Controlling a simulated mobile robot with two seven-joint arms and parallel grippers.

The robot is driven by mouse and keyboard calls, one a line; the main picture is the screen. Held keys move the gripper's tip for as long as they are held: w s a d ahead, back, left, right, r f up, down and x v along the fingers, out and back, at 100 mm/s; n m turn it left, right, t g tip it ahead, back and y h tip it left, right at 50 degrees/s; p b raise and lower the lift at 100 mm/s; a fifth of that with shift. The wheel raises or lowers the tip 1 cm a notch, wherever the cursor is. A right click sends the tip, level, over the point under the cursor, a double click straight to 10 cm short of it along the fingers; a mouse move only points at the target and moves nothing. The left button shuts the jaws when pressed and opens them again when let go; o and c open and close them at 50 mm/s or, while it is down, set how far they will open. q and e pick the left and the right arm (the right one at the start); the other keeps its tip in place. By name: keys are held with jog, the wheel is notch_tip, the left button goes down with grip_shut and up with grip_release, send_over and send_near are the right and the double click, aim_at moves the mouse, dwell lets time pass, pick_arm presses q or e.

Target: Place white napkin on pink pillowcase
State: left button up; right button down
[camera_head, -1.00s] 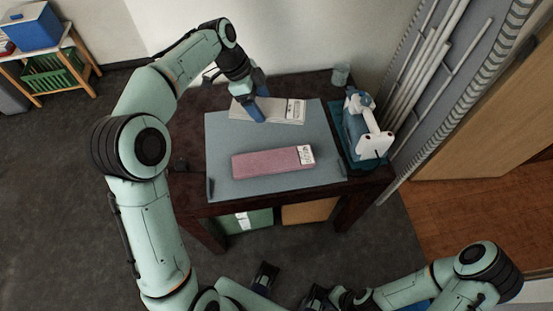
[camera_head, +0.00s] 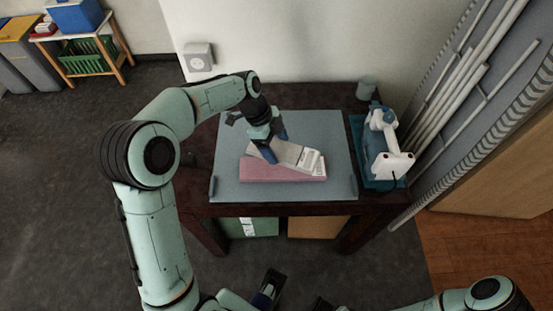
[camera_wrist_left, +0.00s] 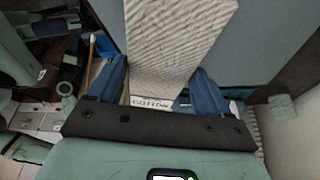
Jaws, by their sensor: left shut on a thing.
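The white napkin (camera_head: 297,156) is a flat, pale, folded piece with printing at its right end. My left gripper (camera_head: 272,145) is shut on its left part. The napkin lies over or just above the upper part of the pink pillowcase (camera_head: 270,173), slightly tilted to it; whether they touch I cannot tell. In the left wrist view the napkin (camera_wrist_left: 178,40) runs between the two blue fingers of the gripper (camera_wrist_left: 160,80), with a printed label near the palm. The pillowcase is not clear there. My right gripper (camera_head: 295,295) is at the bottom edge, partly cut off, fingers apart and empty.
A grey-blue mat (camera_head: 230,193) covers the middle of the dark table (camera_head: 200,168). A white and blue appliance (camera_head: 388,150) stands on a teal base at the right. A small cup (camera_head: 366,88) is at the back right. The mat's back part is clear.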

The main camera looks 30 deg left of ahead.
pick_arm(q)
notch_tip(320, 180, down, 7)
jog(key=shift+f+b, duration=0.15)
jog(key=shift+b, duration=0.2)
jog(key=shift+f, duration=0.1)
jog(key=o, duration=0.6)
jog(key=shift+f, duration=0.15)
jog(key=o, duration=0.4)
jog(key=shift+r, duration=0.45)
jog(key=p+v, duration=0.1)
jog(key=v, duration=1)
jog(key=shift+a+r, duration=0.1)
jog(key=shift+r, duration=0.2)
